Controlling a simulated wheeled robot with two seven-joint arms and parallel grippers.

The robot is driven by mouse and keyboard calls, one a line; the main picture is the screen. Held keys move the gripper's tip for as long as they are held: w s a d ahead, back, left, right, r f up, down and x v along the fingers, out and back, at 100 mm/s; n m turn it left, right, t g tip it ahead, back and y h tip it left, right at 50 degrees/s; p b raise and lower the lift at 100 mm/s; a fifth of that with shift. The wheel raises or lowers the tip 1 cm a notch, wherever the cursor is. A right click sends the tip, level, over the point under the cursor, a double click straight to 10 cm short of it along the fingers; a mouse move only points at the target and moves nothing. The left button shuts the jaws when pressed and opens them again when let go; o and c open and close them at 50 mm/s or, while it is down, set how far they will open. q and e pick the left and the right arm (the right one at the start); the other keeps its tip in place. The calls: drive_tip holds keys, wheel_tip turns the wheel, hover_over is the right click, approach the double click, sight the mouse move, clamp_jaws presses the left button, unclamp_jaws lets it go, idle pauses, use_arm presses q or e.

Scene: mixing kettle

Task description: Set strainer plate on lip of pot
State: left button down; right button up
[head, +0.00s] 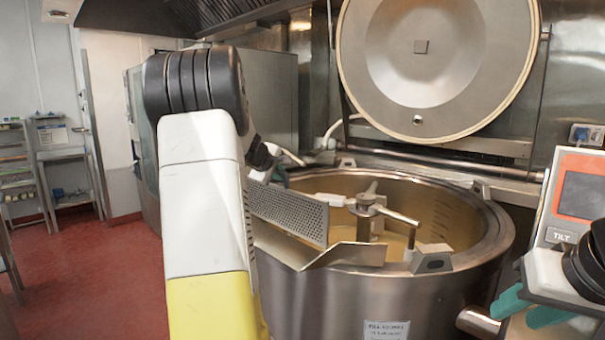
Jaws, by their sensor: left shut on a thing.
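The strainer plate (289,213) is a grey metal sheet with a perforated panel and a bent solid edge. It is tilted over the near left side of the pot (350,297), its solid edge in front of the pot's lip (490,235). I cannot tell whether it touches the lip. My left gripper (272,172) is mostly hidden behind my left arm; it is shut on the plate's far left end. The pot is open, with a mixing arm (368,208) inside. My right gripper (528,309) is at the lower right, its teal fingers apart and empty, beside the pot.
The round lid (437,60) stands raised behind the pot. A control panel (575,195) marked TILT stands at the right, close to my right gripper. Shelving (66,165) stands far left.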

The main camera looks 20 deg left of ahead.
sight(277, 187)
use_arm(q)
drive_tip(key=shift+f, duration=0.6)
idle(0.3)
drive_tip(key=shift+f, duration=1.45)
idle(0.4)
drive_tip(key=c, duration=1.4)
unclamp_jaws()
drive_tip(key=shift+o, duration=0.4)
drive_tip(key=shift+f, duration=0.2)
drive_tip(key=o, duration=0.6)
drive_tip(key=shift+s, duration=0.1)
drive_tip(key=shift+f, duration=0.1)
drive_tip(key=shift+c, duration=0.4)
